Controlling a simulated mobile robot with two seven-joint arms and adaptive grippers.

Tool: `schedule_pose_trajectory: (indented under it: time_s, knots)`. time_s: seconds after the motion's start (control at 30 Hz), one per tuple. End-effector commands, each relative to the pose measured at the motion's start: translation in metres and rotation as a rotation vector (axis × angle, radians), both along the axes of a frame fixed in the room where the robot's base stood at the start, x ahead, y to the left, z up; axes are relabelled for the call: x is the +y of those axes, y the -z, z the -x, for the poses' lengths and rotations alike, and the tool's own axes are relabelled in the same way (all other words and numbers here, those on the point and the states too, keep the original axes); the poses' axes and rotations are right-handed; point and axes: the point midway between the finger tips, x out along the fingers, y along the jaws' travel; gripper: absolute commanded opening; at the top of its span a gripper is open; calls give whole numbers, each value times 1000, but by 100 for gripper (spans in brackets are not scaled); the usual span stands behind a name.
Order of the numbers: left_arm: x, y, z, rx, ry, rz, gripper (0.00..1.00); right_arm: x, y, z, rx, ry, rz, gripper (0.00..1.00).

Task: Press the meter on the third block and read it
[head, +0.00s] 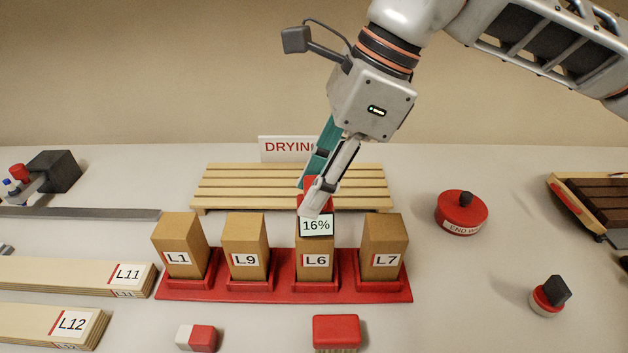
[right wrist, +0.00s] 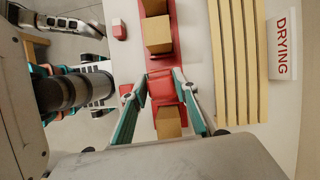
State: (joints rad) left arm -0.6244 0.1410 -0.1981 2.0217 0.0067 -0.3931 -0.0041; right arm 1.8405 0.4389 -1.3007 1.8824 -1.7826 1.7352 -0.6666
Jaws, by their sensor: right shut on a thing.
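Four wooden blocks stand upright in a red holder (head: 228,294), labelled L1 (head: 178,238), L9 (head: 246,241), L6 (head: 316,268) and L7 (head: 384,243) from left to right. The red meter (head: 318,188) is at the top of L6, the third block, and appears to touch it. Its display reads 16%. My right gripper (head: 316,200) is shut on the meter from above, its fingers hiding part of it. In the right wrist view the red meter (right wrist: 160,86) shows between the fingertips.
A slatted rack (head: 230,189) with a DRYING sign (head: 284,148) lies behind the blocks. Labelled boards L11 (head: 60,274) and L12 (head: 45,325) lie left. A red brush (head: 336,330) and a red-white block (head: 197,338) are in front. A red END tin (head: 461,214) stands right.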

Motion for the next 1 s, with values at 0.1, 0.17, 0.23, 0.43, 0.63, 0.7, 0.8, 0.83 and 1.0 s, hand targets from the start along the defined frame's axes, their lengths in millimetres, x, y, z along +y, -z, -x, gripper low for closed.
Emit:
schedule_pose_trajectory:
  time_s: [0.1, 0.17, 0.23, 0.43, 0.63, 0.7, 0.8, 0.83, 1.0]
  knots:
    - [1, -1, -3, -6, -1, -1, 40, 0, 1, 0, 0, 0, 0, 3]
    - [1, -2, -4, -7, -1, 0, 40, 0, 2, 0, 0, 0, 0, 3]
    - [1, -2, -3, -7, -1, 0, 40, 0, 2, 0, -1, 0, -1, 3]
    - [1, -1, -2, -3, -1, 0, 40, 0, 2, 0, 0, 0, 0, 3]
    - [0, 1, 4, 5, -1, 0, 40, 0, 2, 0, 0, 0, 0, 3]
    - [0, 2, 5, 8, -1, 0, 40, 0, 2, 0, 0, 0, 0, 3]
    - [0, 3, 7, 12, 0, 0, 40, 0, 2, 0, 0, 0, 0, 3]
    - [0, 3, 7, 12, 0, 0, 40, 0, 2, 0, 0, 0, 0, 3]
    - [-1, 2, 7, 11, 1, 0, 40, 0, 3, 0, 0, 0, 0, 3]
